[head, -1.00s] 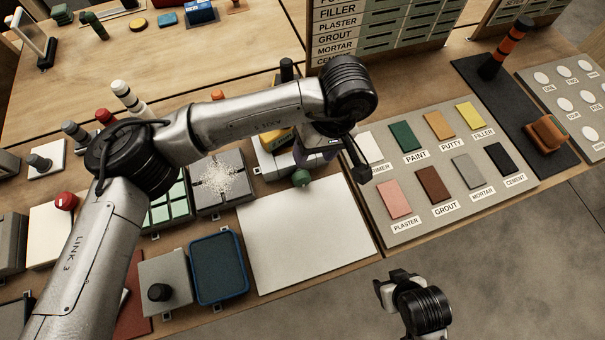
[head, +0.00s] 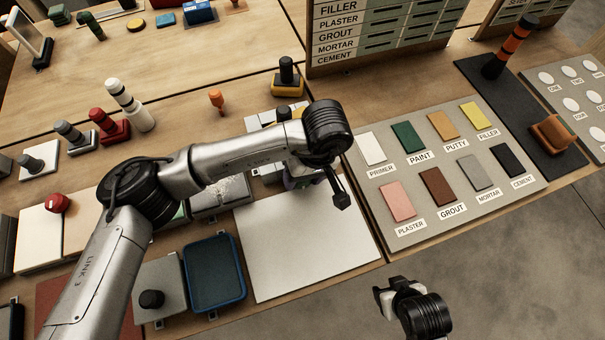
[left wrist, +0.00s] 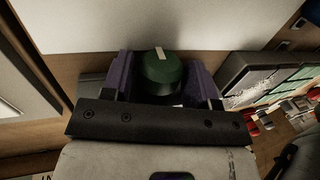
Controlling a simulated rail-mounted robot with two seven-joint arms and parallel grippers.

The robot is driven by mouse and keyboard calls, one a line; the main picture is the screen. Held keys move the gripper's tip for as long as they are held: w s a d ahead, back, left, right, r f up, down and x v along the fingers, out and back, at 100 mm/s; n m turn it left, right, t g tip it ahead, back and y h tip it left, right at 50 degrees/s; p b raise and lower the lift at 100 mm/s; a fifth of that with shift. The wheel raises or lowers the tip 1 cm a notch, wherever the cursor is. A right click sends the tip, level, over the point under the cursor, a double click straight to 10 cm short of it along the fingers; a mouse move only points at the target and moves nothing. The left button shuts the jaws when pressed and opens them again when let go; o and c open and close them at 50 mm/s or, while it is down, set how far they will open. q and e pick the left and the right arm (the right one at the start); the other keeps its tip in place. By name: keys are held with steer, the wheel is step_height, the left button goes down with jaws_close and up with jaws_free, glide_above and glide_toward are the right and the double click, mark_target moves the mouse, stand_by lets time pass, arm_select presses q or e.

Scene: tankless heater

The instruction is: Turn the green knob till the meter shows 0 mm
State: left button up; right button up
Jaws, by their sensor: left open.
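The green knob (left wrist: 162,68) is a round cap with a pale mark on its top; it shows in the left wrist view. My left gripper (left wrist: 161,76) is open, with its purple fingers on either side of the knob. I cannot tell whether they touch it. In the head view my left gripper (head: 303,181) is low at the back edge of the white board, and it and the arm mostly hide the knob. I cannot make out a meter reading. My right gripper (head: 392,298) is over the floor at bottom right; its fingers are unclear.
The blank white board (head: 305,240) lies in front of the knob. A blue-rimmed tray (head: 214,272) and a grey block with a black knob (head: 151,299) are left of it. A panel of colour samples (head: 440,205) is on the right.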

arm_select(q)
steer(key=shift+c, duration=0.2)
steer(key=c, duration=0.6)
steer(key=h+b, duration=0.1)
steer(key=b, duration=0.1)
steer(key=t+h+b, duration=0.1)
steer(key=h+b, duration=0.1)
steer(key=b, duration=0.1)
steer(key=h+b, duration=0.1)
steer(key=b, duration=0.1)
steer(key=shift+a+f+h, duration=0.25)
steer(key=shift+f+h, duration=0.05)
steer(key=shift+f, duration=0.05)
steer(key=shift+r+t+h+b, duration=0.3)
steer(key=shift+b, duration=0.3)
steer(key=o, duration=0.6)
steer(key=shift+o, duration=0.2)
steer(key=shift+r, duration=0.15)
